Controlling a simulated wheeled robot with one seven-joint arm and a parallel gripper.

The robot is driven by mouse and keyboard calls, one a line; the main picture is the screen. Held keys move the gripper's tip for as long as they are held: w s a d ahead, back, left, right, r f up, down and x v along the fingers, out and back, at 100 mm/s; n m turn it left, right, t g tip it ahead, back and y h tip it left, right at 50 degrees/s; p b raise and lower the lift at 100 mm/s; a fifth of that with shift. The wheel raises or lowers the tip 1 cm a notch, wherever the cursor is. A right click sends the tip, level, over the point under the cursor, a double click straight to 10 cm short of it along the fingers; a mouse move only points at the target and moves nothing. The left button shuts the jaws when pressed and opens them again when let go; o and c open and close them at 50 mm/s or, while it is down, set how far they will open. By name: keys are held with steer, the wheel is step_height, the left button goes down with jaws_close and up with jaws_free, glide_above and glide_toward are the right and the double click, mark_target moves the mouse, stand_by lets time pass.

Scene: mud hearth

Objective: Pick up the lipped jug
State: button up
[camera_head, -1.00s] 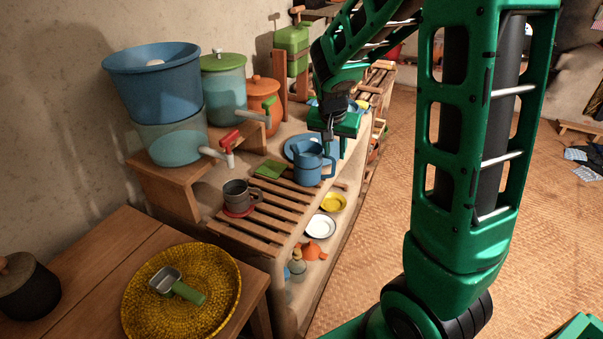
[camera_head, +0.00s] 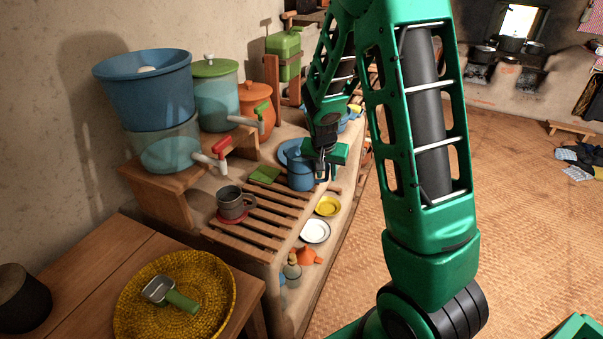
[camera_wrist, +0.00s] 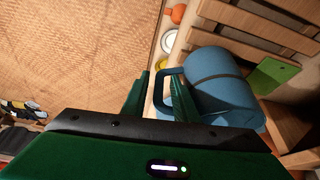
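The lipped jug is a blue jug (camera_head: 300,175) standing on the slatted wooden rack, near its far end. In the wrist view the jug (camera_wrist: 222,88) lies right of centre, with its handle loop to the left. My gripper (camera_head: 325,168) is at the handle side of the jug. In the wrist view my gripper (camera_wrist: 158,98) is open, with one finger on each side of the handle's outer bar; the right finger appears inside the loop. Whether either finger touches the handle cannot be told. The lower handle is hidden behind the gripper body.
A grey mug (camera_head: 231,203) stands nearer on the rack (camera_head: 252,238). A blue plate (camera_head: 289,150) is behind the jug, and a green square (camera_head: 265,174) lies left of it. Water dispensers with taps (camera_head: 217,160) stand left. The woven floor (camera_head: 350,290) at right is open.

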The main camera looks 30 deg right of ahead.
steer(key=shift+f, duration=0.1)
steer(key=shift+c, duration=0.7)
jaws_close()
stand_by(0.7)
